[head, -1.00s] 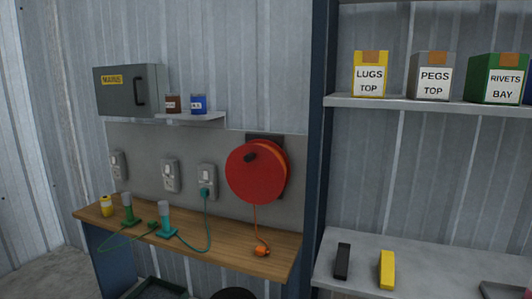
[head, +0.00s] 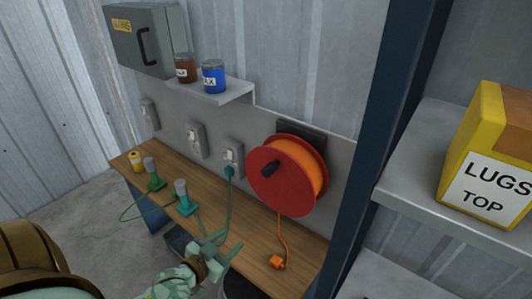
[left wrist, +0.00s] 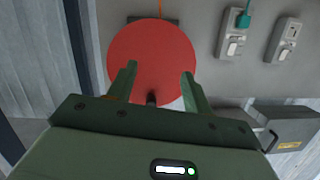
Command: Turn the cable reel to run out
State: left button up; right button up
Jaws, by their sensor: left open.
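The cable reel (head: 283,185) is a red disc with orange cable on its drum, fixed to the grey wall panel. Its dark crank handle (head: 270,168) sticks out at the upper left of the disc. Orange cable hangs from the reel to an orange plug (head: 276,262) on the bench. My left gripper (head: 224,247) is open and empty, below and left of the reel. In the left wrist view the red disc (left wrist: 150,50) appears upside down beyond the open fingers (left wrist: 158,76), with the handle (left wrist: 152,99) showing between them, apart from both. My right gripper is out of view.
A small shelf (head: 226,94) holds two jars. A dark blue post (head: 385,130) stands right of the reel.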

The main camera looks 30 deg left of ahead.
aim_at(264, 174)
pick_arm(q)
notch_tip(264, 174, up, 14)
jog(key=w+t+p, duration=0.2)
jog(key=w+t, duration=0.1)
jog(key=shift+h, duration=0.3)
jog(key=w, duration=0.5)
jog(key=w+d, duration=0.1)
jog(key=w, duration=0.4)
jog(key=w+d, duration=0.1)
jog(key=w, duration=0.4)
jog(key=shift+w+f, duration=0.2)
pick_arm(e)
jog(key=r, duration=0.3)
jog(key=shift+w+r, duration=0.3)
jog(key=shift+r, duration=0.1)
pick_arm(q)
grip_shut()
jog(key=shift+m, duration=0.3)
